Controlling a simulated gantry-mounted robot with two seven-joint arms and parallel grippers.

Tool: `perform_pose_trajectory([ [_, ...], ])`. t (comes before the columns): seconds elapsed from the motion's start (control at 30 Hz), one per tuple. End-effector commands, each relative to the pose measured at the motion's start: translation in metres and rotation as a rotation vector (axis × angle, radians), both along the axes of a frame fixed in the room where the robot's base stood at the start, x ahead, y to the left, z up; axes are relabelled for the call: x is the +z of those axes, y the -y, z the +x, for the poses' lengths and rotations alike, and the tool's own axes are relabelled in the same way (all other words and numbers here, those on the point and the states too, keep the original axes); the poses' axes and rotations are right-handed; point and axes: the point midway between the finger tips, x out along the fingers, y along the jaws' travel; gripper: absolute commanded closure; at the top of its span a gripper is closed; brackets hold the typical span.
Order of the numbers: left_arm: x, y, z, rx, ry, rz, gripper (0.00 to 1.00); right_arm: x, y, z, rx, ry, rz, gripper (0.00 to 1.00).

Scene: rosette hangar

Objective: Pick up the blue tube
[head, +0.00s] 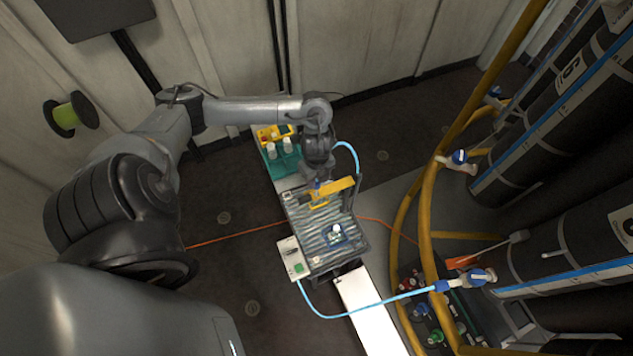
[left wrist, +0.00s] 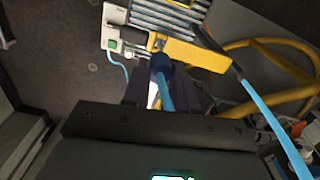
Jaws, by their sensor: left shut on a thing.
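My left gripper (head: 318,184) is over the far part of a grey ribbed bench (head: 311,230), beside a yellow block (head: 340,186). In the left wrist view the dark fingers of my left gripper (left wrist: 162,72) are closed around a blue tube end (left wrist: 165,92). A light blue tube (head: 347,148) loops beside the gripper in the head view, and a light blue length (left wrist: 268,115) also runs down the right of the wrist view. I cannot tell how these parts join. My right gripper is out of view.
Another light blue tube (head: 360,311) runs from a pale box (head: 291,259) with a green button to a blue valve (head: 472,279). Yellow curved rails (head: 427,215) and large black cylinders (head: 560,125) stand at the right. A teal tray with white bottles (head: 283,147) is behind the gripper.

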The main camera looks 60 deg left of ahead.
Motion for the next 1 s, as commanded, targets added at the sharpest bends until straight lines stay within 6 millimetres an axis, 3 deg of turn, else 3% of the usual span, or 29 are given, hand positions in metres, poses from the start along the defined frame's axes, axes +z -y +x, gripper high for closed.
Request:
perform_pose_trajectory([
  [0.1,0.026,-0.001,0.001,-0.002,0.004,0.003,0.97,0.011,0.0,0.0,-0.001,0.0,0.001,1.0],
  [0.5,0.089,0.0,0.001,-0.002,0.003,0.002,0.97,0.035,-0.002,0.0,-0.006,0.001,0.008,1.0],
  [1.0,0.135,0.0,0.0,0.0,0.0,0.0,0.97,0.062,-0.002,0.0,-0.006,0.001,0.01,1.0],
])
